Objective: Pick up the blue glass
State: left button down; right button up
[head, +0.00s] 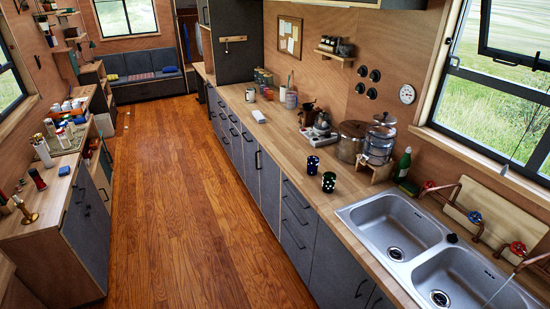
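The blue glass (313,165) is a small dark blue patterned tumbler. It stands upright on the wooden counter (345,199) on the right side of the head view, near the counter's front edge. A second, dark greenish spotted glass (328,182) stands just in front of it and to its right, close by. Neither of my grippers shows in the head view.
Behind the glasses stand a large metal pot (351,141) and a clear water dispenser (379,139). A green bottle (403,163) and the double sink (432,247) lie to the right. The wooden floor (190,200) along the counter is clear.

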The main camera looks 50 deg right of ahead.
aim_at(313, 166)
jog(key=z, duration=0.2)
jog(key=i, duration=1.25)
jog(key=z, duration=1.6)
jog(key=i, duration=0.85)
jog(key=z, duration=0.9)
